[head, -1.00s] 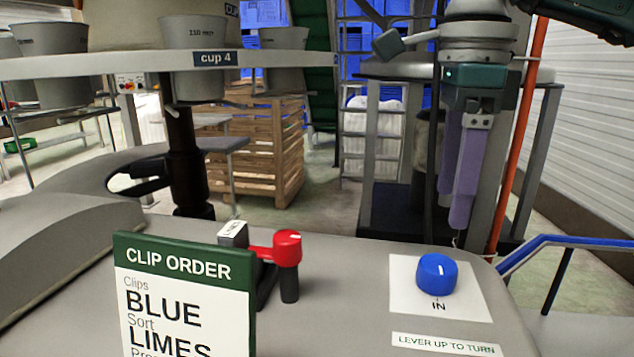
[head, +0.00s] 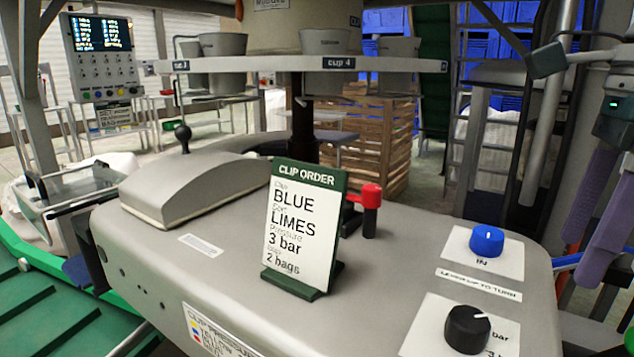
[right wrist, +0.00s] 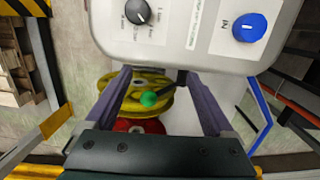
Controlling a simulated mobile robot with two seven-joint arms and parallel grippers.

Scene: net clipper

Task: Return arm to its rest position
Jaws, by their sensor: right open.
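My right gripper (head: 584,250) hangs at the right edge of the head view, fingers pointing down, to the right of the console (head: 400,280) and clear of its top. Part of it is cut off by the frame. In the right wrist view its two purple fingers stand apart with nothing held between them, so the gripper (right wrist: 156,78) is open. Beyond the fingers are the console's edge, a blue knob (right wrist: 249,27) and a black knob (right wrist: 137,12). My left gripper is not in view.
The console top carries a clip order sign (head: 304,228), a red-topped lever (head: 371,196), the blue knob (head: 487,241) and the black knob (head: 467,329). A blue rail passes right of the console. Yellow and red wheel-like parts (right wrist: 135,92) show below the gripper.

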